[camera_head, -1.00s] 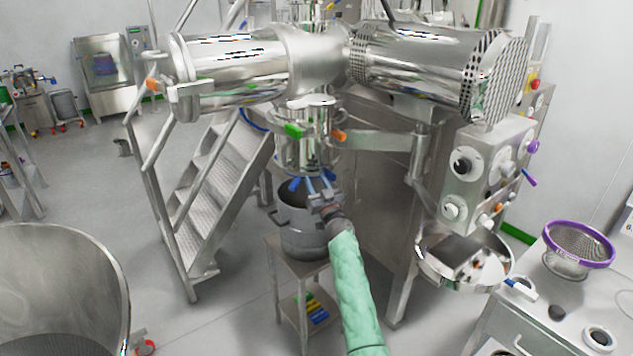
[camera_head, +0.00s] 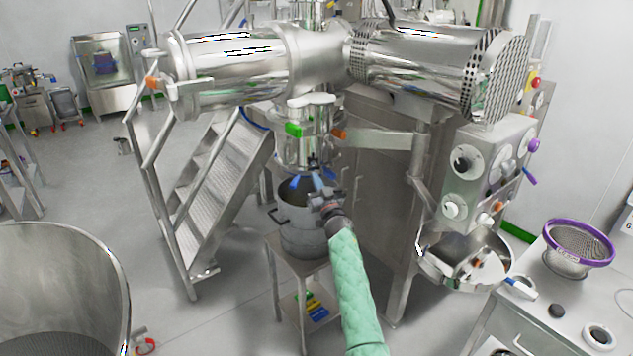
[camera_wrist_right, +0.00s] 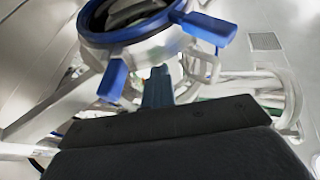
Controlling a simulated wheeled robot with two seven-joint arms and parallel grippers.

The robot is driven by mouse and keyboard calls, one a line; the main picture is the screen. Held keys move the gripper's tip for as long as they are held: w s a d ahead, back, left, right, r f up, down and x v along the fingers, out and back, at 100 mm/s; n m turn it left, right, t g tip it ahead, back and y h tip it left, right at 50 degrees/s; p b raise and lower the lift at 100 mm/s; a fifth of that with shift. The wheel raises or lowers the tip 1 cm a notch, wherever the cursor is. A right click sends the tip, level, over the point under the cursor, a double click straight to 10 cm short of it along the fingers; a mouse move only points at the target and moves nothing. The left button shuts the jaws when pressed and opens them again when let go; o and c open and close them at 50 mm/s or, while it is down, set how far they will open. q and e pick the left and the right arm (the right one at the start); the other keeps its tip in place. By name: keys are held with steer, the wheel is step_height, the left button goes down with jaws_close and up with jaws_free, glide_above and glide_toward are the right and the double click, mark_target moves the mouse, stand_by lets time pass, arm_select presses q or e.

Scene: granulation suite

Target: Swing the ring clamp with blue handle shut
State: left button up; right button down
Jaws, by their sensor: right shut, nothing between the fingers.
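The ring clamp with blue handle (camera_head: 296,182) sits at the bottom of the steel outlet column, above the pot. In the right wrist view, a blue-edged ring (camera_wrist_right: 118,38) shows from below, with one blue tab (camera_wrist_right: 113,80) at its lower left and a blue handle (camera_wrist_right: 208,27) at its right. I cannot tell how far the clamp stands open. My right gripper (camera_head: 318,186) is shut and empty, beside the clamp on its near right side. Its fingertips (camera_wrist_right: 158,88) are just below the ring; contact is unclear. My left gripper is out of view.
A steel pot (camera_head: 302,235) stands on a small table (camera_head: 283,250) under the outlet. Metal stairs (camera_head: 205,185) are to the left. A control panel (camera_head: 487,170) and a steel bowl (camera_head: 425,268) are to the right. Green and orange fittings sit higher on the column.

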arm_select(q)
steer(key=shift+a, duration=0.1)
arm_select(e)
steer(key=c, duration=2.2)
jaws_free()
steer(key=c, duration=1.3)
jaws_free()
steer(key=shift+s+d+f, duration=0.15)
steer(key=shift+s+f, duration=0.1)
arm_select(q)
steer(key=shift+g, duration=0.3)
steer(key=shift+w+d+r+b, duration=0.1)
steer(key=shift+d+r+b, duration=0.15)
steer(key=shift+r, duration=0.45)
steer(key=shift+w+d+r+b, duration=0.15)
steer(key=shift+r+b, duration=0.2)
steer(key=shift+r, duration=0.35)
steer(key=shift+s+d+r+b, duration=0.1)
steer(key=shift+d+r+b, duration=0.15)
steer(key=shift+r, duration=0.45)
arm_select(e)
steer(key=shift+v, duration=3.5)
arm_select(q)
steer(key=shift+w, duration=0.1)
